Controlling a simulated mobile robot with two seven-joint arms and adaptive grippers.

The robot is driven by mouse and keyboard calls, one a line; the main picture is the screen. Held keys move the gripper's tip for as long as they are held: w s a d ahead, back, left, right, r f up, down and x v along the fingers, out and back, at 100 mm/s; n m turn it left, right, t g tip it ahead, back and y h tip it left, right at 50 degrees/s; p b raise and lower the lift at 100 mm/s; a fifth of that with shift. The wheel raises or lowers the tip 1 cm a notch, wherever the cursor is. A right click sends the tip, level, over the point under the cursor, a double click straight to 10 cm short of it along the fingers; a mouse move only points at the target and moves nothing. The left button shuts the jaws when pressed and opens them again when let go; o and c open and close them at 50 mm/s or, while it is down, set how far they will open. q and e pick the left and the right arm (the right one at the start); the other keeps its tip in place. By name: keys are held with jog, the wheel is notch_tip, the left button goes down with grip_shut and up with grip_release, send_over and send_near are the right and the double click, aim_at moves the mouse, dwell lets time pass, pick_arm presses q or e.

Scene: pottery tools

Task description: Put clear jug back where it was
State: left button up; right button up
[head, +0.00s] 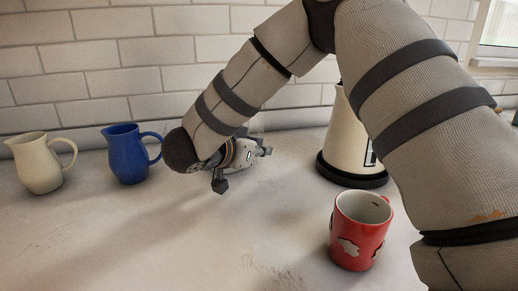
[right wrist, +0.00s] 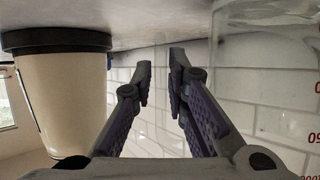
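The clear jug (right wrist: 265,70) stands out at the right of the right wrist view, which is upside down. It is transparent with red measuring marks, and part of it is cut off by the frame edge. In the head view my right gripper (head: 243,168) and forearm hide most or all of it. My right gripper is low over the counter, beside the jug. In the right wrist view its fingers (right wrist: 161,78) are apart, with nothing clearly held between them. Whether a finger touches the jug's handle I cannot tell. My left gripper is out of view.
A cream kettle (head: 343,128) on a black base stands right of my gripper; it also shows in the right wrist view (right wrist: 62,95). A red mug (head: 350,235) is nearer. A blue jug (head: 127,157) and cream jug (head: 38,165) stand left. The front-left counter (head: 130,240) is clear.

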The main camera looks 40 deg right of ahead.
jog(key=shift+o, duration=0.2)
jog(key=shift+s+r, duration=0.1)
jog(key=shift+s, duration=0.05)
jog(key=shift+r, duration=0.1)
jog(key=v, duration=1.2)
